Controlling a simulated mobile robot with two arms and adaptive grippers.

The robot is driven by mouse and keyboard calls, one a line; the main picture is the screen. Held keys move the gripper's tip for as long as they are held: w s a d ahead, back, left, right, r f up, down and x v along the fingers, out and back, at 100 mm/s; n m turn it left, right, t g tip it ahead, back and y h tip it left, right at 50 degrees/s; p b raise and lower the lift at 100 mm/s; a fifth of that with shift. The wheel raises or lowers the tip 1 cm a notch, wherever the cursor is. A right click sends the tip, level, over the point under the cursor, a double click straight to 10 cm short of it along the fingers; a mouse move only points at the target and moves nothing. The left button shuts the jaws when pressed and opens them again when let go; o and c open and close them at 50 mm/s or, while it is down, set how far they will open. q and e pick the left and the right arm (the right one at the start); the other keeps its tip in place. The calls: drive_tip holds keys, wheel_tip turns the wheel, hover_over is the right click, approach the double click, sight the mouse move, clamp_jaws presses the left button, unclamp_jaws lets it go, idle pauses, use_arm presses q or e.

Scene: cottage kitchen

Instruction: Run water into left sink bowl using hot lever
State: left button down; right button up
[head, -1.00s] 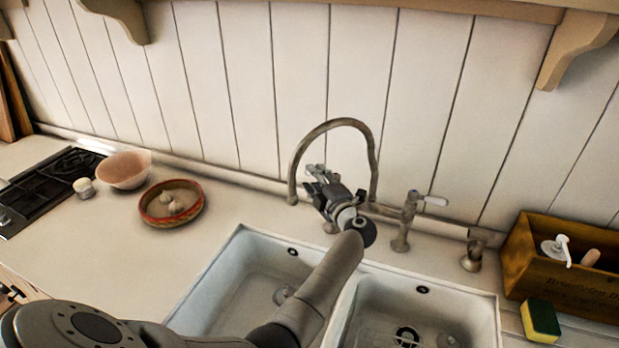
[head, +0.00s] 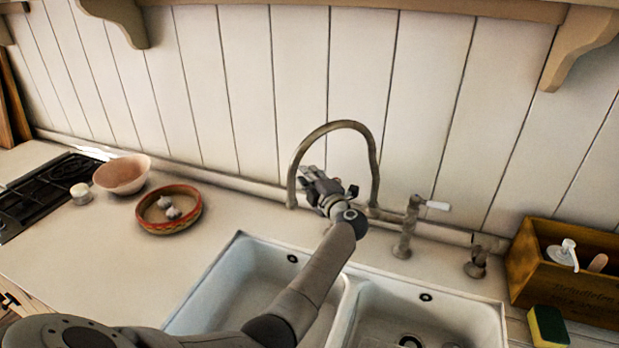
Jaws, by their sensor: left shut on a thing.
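The left sink bowl (head: 222,287) is white and open, with my left arm crossing over its right side. The arched metal spout (head: 341,125) stands behind the sink, its open end pointing down at the left. My left gripper (head: 311,179) is under the arch, shut on what looks like the hot lever, which the fingers and wrist hide. The other tap, with a white lever (head: 437,205) pointing right, stands to the right of the spout. No stream of water is clear from the spout's end. My right gripper is out of view.
The right sink bowl (head: 440,318) adjoins on the right. A wooden box (head: 560,290) with a pump bottle and a sponge (head: 548,327) stand at the far right. A patterned dish (head: 169,228), pink bowl (head: 121,175) and hob (head: 45,195) are at left.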

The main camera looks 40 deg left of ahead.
use_arm(q)
drive_tip(key=shift+f, duration=0.1)
drive_tip(key=shift+s+d+f+n+g+b, duration=0.2)
drive_tip(key=shift+s+n+g+b, duration=0.15)
drive_tip(key=shift+b, duration=0.35)
drive_tip(key=shift+s+d+n+g+y+b, duration=0.55)
drive_tip(key=shift+n+g+b, duration=0.95)
drive_tip(key=shift+b, duration=1.3)
drive_tip(key=shift+s+d+n+g+y+b, duration=0.25)
drive_tip(key=shift+s+n+g+b, duration=0.55)
drive_tip(key=shift+g+b, duration=1.65)
drive_tip(key=shift+s+d+n+g+y+b, duration=0.4)
drive_tip(key=shift+n+g+b, duration=1)
drive_tip(key=shift+b, duration=1.7)
drive_tip(key=shift+s+r, duration=0.1)
drive_tip(key=shift+s, duration=0.05)
drive_tip(key=c, duration=1.3)
unclamp_jaws()
drive_tip(key=shift+d, duration=0.1)
drive_tip(key=shift+r, duration=0.1)
